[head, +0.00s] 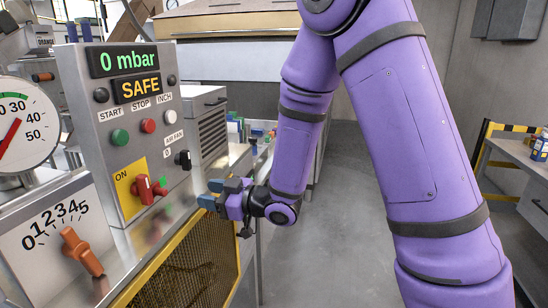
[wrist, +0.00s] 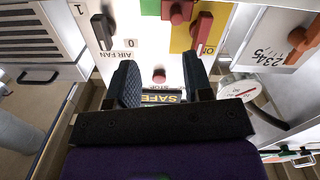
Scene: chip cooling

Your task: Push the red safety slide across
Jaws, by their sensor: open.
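A red switch handle (head: 143,188) sits on a yellow plate (head: 126,196) marked ON, low on the grey control panel. A smaller red piece (head: 160,190), which looks like the safety slide, sticks out just right of it, below a small green mark. In the wrist view this red piece (wrist: 181,12) is at the top edge, over a green patch, left of the red handle (wrist: 203,27). My gripper (head: 211,193) is open and empty, right of the red piece and apart from it. Its two fingers (wrist: 160,62) point at the panel in the wrist view.
A black AIR FAN knob (head: 183,159) sticks out near my gripper. The START, STOP and INCH buttons (head: 148,125) are above. An orange lever (head: 82,251) is lower left. A yellow mesh guard (head: 190,265) is below. Open floor (head: 330,220) lies to the right.

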